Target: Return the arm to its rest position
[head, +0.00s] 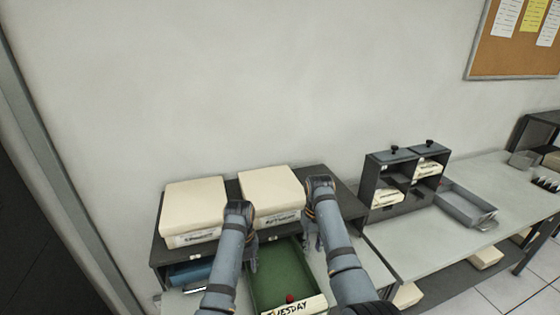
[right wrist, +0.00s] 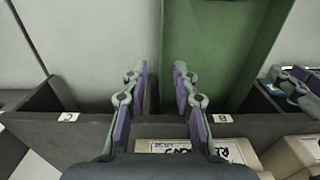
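My left arm reaches in from the bottom of the head view. Its gripper (head: 251,250) hangs beside the left edge of the open green drawer, mostly hidden by the wrist, so its fingers are unclear. My right arm stands to the right of the drawer, with its gripper (head: 311,235) pointing down near the drawer's right side. In the right wrist view the right gripper (right wrist: 160,82) is open, with two purple-padded fingers apart and nothing between them.
The green drawer (head: 275,272) has a TUESDAY label (head: 297,308) and a red knob. Two cream card boxes (head: 194,205) (head: 268,190) sit on the dark cabinet (head: 338,184). A dark pigeonhole rack (head: 376,176) and grey tray (head: 465,207) stand on the table at right.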

